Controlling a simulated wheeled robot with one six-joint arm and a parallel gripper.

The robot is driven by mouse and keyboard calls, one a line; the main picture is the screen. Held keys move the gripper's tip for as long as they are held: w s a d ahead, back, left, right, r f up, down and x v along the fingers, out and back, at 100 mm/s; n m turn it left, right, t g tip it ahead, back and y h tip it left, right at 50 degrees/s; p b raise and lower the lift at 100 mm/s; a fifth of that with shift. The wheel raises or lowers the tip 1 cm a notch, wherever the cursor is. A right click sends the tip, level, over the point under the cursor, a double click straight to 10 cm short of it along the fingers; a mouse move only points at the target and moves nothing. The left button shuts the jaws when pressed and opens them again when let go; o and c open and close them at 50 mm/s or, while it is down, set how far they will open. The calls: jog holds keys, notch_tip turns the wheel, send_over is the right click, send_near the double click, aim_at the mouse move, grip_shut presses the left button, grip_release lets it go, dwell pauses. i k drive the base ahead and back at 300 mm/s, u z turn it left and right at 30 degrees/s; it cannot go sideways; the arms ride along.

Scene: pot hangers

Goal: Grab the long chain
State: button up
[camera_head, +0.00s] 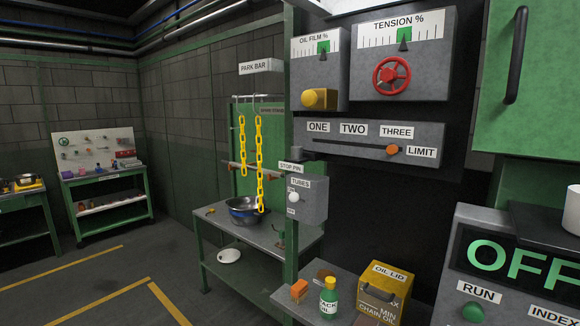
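The long yellow chain (259,163) hangs straight down from a horizontal bar (256,97) under the "PARK BAR" sign. Its lower end reaches down to about the rim of a metal bowl (245,211). A shorter yellow chain (242,133) hangs just left of it and ends well higher. The two chains hang apart from each other. My gripper does not show in this view.
A green post (290,150) and the grey "TUBES" box (307,198) stand just right of the chains. A rod (240,167) crosses near the chains. The bowl rests on a grey bench (285,236). At the front right are a bottle (328,298) and a yellow oil box (383,295). Open floor lies left.

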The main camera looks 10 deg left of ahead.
aim_at(259, 129)
jog(key=u, duration=0.5)
jog(key=i, duration=1)
jog(key=u, duration=0.8)
